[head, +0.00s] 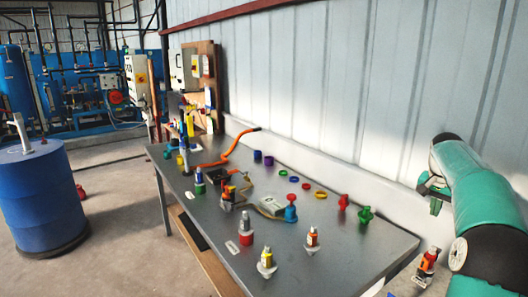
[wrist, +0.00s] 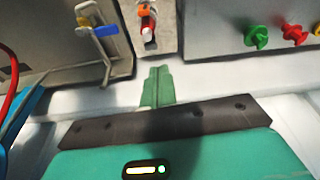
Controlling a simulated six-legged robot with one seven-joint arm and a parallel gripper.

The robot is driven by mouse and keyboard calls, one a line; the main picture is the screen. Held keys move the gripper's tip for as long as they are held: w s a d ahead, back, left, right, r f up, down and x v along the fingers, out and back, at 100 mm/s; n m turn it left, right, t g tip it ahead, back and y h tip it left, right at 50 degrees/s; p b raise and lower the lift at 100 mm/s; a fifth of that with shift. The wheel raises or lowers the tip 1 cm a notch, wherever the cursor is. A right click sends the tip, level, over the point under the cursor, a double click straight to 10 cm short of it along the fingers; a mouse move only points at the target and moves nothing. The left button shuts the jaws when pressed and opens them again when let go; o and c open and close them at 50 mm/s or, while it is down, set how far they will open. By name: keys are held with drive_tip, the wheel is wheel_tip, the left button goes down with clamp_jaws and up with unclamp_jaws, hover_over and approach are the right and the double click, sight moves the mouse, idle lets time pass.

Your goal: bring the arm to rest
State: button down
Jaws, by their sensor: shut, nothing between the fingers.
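My teal and black arm (head: 480,190) comes in from the right edge of the head view, raised beside the pale wall. My gripper (head: 436,206) hangs at its far end, to the right of the grey table (head: 340,265) and clear of it. In the wrist view the green fingers of my gripper (wrist: 158,74) are together with nothing between them. Beyond them are pale surfaces, and no touch with any object shows.
The table holds several small bottles, coloured rings, a red knob (head: 343,202) and a green knob (head: 366,215). A blue drum (head: 42,205) stands on the floor at left.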

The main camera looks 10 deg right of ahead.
drive_tip(key=s+a+r+n+t, duration=0.1)
drive_tip(key=s+a+r+n, duration=0.15)
drive_tip(key=a, duration=0.65)
drive_tip(key=s+a+r+n, duration=0.2)
drive_tip(key=s+a, duration=0.1)
drive_tip(key=a, duration=0.6)
drive_tip(key=s+a+r+n+t, duration=0.1)
drive_tip(key=s+a+r+n, duration=0.15)
drive_tip(key=a, duration=0.65)
drive_tip(key=s+a+f+n+t+y, duration=0.1)
drive_tip(key=s+a+f, duration=0.3)
drive_tip(key=s+a, duration=0.4)
drive_tip(key=s+a+f+n+t+y, duration=0.1)
drive_tip(key=s+a+f+n, duration=0.2)
drive_tip(key=s, duration=0.9)
drive_tip(key=a+f, duration=0.2)
drive_tip(key=a, duration=0.2)
drive_tip(key=shift+s+a+n+y, duration=0.2)
drive_tip(key=shift+a+n+y, duration=0.1)
drive_tip(key=shift+a, duration=0.05)
